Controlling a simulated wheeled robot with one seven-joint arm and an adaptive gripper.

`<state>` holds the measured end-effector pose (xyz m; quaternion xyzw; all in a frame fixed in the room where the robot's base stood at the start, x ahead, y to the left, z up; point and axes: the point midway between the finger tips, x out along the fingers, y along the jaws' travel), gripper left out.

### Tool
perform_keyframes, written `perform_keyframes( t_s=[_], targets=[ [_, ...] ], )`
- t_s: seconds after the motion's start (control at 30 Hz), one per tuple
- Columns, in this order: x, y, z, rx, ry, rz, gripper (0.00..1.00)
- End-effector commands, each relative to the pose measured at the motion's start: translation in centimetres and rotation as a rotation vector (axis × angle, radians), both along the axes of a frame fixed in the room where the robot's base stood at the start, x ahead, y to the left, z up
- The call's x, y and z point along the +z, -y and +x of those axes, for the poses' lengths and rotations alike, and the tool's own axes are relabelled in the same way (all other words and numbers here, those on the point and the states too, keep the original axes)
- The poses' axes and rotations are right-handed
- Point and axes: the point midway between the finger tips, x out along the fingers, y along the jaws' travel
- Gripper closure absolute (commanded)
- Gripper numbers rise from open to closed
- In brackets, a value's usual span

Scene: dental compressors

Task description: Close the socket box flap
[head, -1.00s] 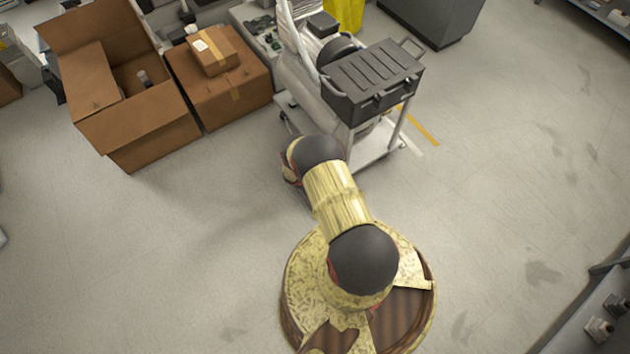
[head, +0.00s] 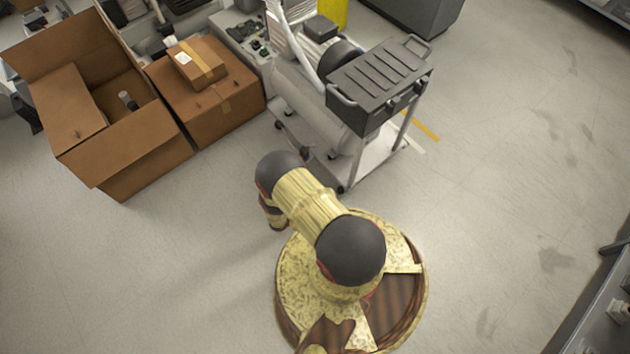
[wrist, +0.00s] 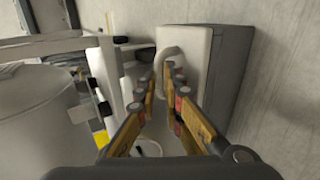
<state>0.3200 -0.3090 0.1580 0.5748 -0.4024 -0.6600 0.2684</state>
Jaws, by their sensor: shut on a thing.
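The dark grey case (head: 380,88), the likely socket box, sits on top of a wheeled cart. Its ridged top (head: 378,75) looks flat and down. In the wrist view the case (wrist: 229,75) stands upper right, with a looped handle (wrist: 176,53) on its pale-lit end face. My gripper (wrist: 165,82) points towards that end, its fingers drawn in towards each other. What the fingers bear on is not clear. The head view hides my gripper under my arm.
The cart (head: 368,165) carries a pale tank (head: 305,105), also at left in the wrist view (wrist: 40,110). An open cardboard box (head: 140,150) and a closed one (head: 225,108) stand left of it. Floor is clear right of the cart.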

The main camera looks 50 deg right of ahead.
Motion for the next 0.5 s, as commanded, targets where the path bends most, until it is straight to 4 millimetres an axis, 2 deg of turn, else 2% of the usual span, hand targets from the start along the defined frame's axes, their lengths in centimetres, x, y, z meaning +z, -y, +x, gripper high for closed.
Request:
perform_keyframes(
  t_s=[0.03, 0.33, 0.37, 0.5],
  targets=[
    [-0.25, -0.05, -0.55, -0.002, -0.006, 0.001, 1.00],
    [-0.28, -0.06, -0.61, -0.003, -0.006, 0.002, 1.00],
    [-0.28, -0.06, -0.62, -0.002, -0.007, 0.003, 0.90],
    [-0.26, -0.07, -0.58, -0.003, -0.006, 0.002, 0.82]
  ],
)
